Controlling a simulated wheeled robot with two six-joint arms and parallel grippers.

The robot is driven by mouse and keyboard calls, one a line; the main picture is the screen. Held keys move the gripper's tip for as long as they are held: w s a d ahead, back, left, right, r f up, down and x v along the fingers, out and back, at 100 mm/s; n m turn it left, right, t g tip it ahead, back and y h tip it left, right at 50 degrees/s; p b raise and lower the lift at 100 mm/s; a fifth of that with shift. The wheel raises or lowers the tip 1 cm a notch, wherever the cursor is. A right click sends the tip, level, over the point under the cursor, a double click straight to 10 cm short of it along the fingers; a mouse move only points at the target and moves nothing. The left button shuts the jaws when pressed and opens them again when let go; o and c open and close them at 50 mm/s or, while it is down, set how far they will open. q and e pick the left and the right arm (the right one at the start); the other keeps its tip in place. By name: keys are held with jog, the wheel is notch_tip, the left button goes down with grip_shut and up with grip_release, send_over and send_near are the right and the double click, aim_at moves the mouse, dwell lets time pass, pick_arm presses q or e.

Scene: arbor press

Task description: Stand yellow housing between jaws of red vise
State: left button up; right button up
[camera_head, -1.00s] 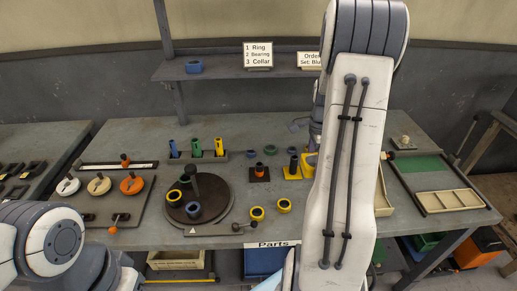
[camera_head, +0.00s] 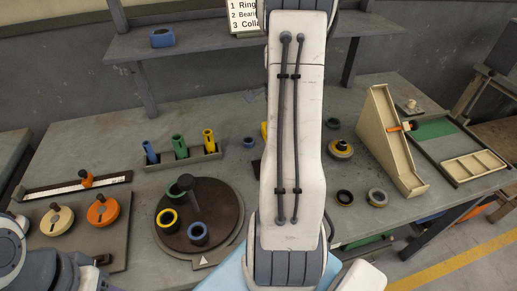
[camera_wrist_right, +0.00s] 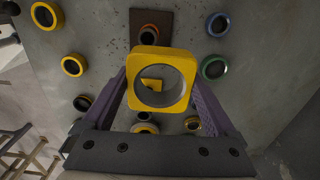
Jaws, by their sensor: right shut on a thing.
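The yellow housing (camera_wrist_right: 161,80), a rounded square block with a large round bore, is in the right wrist view. My right gripper (camera_wrist_right: 161,88) is shut on it, with one purple finger at each side. The bore faces the camera, and the worktop shows behind the block. I cannot tell the block's height above the worktop. In the head view my right arm hides this gripper. I cannot make out the red vise or its jaws in either view. My left arm enters at the lower left of the head view, but its gripper does not show.
A brown turntable (camera_head: 225,222) with rings and a dark post stands left of my right arm. Behind it is a rack (camera_head: 184,160) with blue, green and yellow tubes. A beige angled stand (camera_head: 392,140) and a divided tray (camera_head: 468,172) are at right. Loose rings lie around.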

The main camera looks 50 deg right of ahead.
jog(key=f, duration=0.1)
jog(key=p, duration=0.2)
send_over(240, 172)
notch_tip(240, 172, down, 7)
jog(key=shift+d+r, duration=0.1)
jog(key=shift+r, duration=0.05)
jog(key=shift+a+f, duration=0.2)
jog(key=shift+f, duration=0.3)
notch_tip(240, 172, down, 3)
jog(key=shift+f+p, duration=0.1)
jog(key=shift+p, duration=0.35)
pick_arm(q)
jog(key=shift+w+d+r, duration=0.1)
jog(key=shift+w+r, duration=0.1)
jog(key=shift+r, duration=0.35)
jog(key=shift+w+d+r, duration=0.1)
jog(key=shift+w+r, duration=0.05)
jog(key=shift+r, duration=0.4)
pick_arm(e)
jog(key=shift+d+f, duration=0.1)
jog(key=shift+f, duration=0.1)
jog(key=o, duration=1.3)
pick_arm(q)
jog(key=shift+f, duration=0.1)
